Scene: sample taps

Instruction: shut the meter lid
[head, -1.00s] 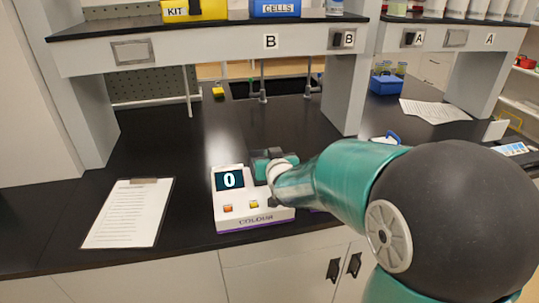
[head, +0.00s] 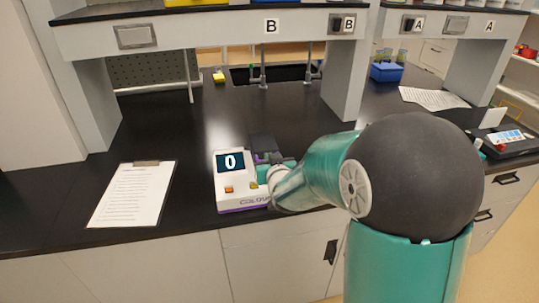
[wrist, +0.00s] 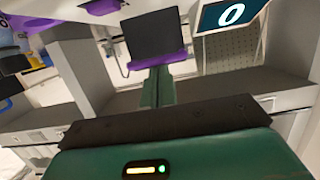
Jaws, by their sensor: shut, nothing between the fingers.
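The meter (head: 236,196) is a white box with a purple base and a screen reading 0, on the black bench. Its dark lid (head: 262,143) stands raised at the back right of the meter. In the wrist view, the lid (wrist: 155,34) is a dark panel with a purple strip along its lower edge, beside the screen (wrist: 228,13). My gripper (head: 266,172) is at the meter's right side, just in front of the lid. In the wrist view my gripper (wrist: 157,86) is shut and empty, its tips close to the purple strip. I cannot tell if they touch.
A clipboard (head: 133,193) lies left of the meter. A shelf upright (head: 345,85) stands behind and right. A sink (head: 275,74), a blue box (head: 386,72) and papers (head: 433,98) are farther back. The bench behind the meter is clear.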

